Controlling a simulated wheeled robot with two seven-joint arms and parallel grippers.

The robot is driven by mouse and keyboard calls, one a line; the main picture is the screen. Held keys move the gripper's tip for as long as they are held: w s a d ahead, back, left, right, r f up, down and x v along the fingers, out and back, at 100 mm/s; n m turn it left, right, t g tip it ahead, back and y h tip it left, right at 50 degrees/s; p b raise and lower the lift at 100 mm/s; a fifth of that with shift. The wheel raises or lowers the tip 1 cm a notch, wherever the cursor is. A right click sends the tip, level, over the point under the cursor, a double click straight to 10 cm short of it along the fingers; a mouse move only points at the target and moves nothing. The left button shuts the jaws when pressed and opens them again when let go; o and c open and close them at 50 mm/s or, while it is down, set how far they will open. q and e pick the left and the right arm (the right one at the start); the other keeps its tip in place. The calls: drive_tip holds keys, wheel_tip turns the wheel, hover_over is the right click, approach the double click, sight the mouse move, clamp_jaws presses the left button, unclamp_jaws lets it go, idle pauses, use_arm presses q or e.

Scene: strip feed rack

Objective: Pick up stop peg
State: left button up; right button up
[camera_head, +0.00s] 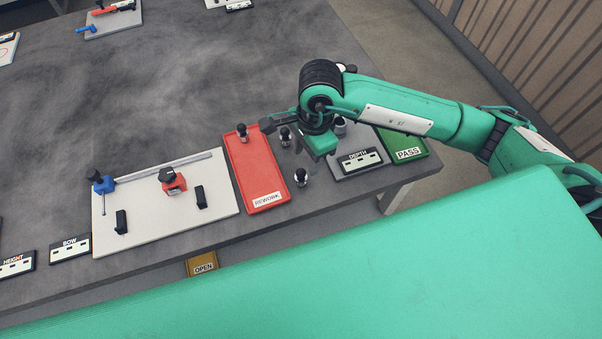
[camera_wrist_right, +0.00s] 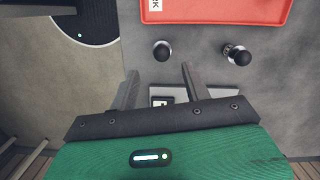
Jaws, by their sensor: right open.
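Several small pegs with black ball knobs and bright metal collars stand near the gripper. In the head view, a near peg (camera_head: 301,177) and a farther peg (camera_head: 285,136) stand on the grey table right of the red tray, and another peg (camera_head: 242,132) stands in the tray. Which one is the stop peg is not marked. The right wrist view shows two pegs, a left one (camera_wrist_right: 161,50) and a right one (camera_wrist_right: 236,54). My right gripper (camera_wrist_right: 160,72) is open and empty above the table, the left peg showing just beyond the gap between its fingers. My left gripper is not in view.
The red REWORK tray (camera_head: 267,180) lies left of the pegs. A grey DEPTH fixture (camera_head: 345,170) and green PASS tray (camera_head: 411,153) are to the right. A white fixture board (camera_head: 150,225) is farther left. The table's front edge is close to the near peg.

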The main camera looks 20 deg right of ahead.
sight(302, 170)
drive_tip(key=f, duration=0.2)
drive_tip(key=shift+a+f, duration=0.25)
drive_tip(key=shift+f, duration=0.1)
drive_tip(key=f+p, duration=0.2)
drive_tip(key=f, duration=0.1)
drive_tip(key=f+p, duration=0.1)
drive_tip(key=shift+a+f, duration=0.3)
drive_tip(key=shift+a, duration=0.1)
drive_tip(key=shift+f, duration=0.3)
drive_tip(key=c, duration=1)
drive_tip(key=shift+w+r, duration=0.1)
